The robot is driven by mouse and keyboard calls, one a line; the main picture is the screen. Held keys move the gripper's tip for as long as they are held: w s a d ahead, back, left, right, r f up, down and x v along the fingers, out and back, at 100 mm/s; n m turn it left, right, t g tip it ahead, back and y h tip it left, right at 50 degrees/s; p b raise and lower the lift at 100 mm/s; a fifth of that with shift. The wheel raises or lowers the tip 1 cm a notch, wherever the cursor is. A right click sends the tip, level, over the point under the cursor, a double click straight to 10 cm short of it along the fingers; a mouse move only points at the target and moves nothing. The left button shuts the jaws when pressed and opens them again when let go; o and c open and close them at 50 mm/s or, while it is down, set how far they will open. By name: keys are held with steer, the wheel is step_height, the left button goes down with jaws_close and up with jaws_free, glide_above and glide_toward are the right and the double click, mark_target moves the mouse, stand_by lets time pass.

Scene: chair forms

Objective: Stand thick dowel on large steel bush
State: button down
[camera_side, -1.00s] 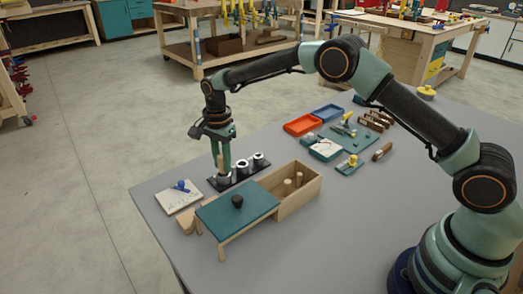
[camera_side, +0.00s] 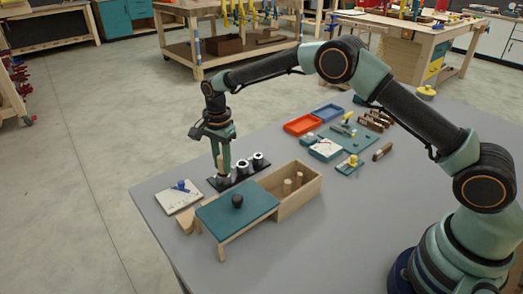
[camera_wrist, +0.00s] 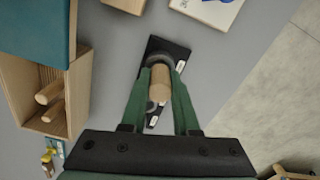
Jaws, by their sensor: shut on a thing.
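My gripper (camera_side: 223,158) is shut on a thick wooden dowel (camera_wrist: 160,84), which shows pale and upright between the two green fingers. In the side view the dowel (camera_side: 220,161) stands over the near-left end of a black base plate (camera_side: 239,178) that carries a row of steel bushes. The large steel bush (camera_side: 224,177) at that end is directly below the dowel and mostly hidden by the fingers; its dark rim shows in the wrist view (camera_wrist: 159,58). The dowel's lower end seems at the bush, but I cannot tell whether it touches.
A white board with a blue item (camera_side: 180,196) lies to the left. Red (camera_side: 302,125) and blue trays stand farther back.

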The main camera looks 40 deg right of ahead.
steer(key=shift+f, duration=0.5)
jaws_free()
stand_by(0.5)
steer(key=shift+r, duration=3.55)
